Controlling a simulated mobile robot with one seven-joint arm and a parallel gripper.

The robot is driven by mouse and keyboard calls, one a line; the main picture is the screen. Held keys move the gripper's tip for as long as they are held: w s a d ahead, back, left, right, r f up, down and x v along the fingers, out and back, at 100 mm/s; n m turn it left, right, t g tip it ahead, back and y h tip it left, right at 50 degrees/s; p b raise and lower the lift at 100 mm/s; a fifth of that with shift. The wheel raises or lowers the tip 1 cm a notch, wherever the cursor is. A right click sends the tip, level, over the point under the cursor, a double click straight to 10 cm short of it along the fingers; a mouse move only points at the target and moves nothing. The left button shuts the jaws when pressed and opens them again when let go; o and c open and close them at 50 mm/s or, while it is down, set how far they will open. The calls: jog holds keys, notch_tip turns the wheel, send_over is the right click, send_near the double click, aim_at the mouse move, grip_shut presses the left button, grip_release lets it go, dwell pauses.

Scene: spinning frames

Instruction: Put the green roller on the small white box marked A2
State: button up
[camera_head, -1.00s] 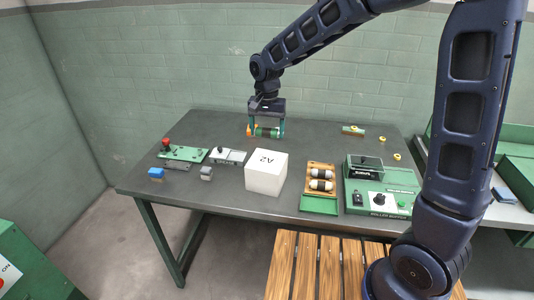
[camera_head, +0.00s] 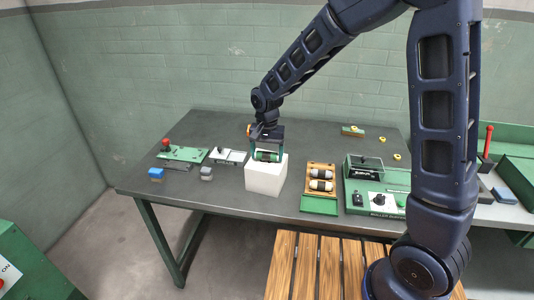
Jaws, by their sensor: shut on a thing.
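The green roller (camera_head: 267,156) is between the fingers of my gripper (camera_head: 266,156), which is shut on it. The small white box (camera_head: 264,181) stands on the dark table. The roller and fingertips are at the box's top face; I cannot tell whether the roller touches it. The A2 mark is hidden behind my gripper now.

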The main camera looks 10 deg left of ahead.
jog(key=shift+f, duration=0.1)
jog(key=o, duration=1.1)
jog(key=shift+c, duration=0.2)
notch_tip(320, 180, up, 12)
jog(key=shift+d+r, duration=0.1)
jog(key=shift+r, duration=0.1)
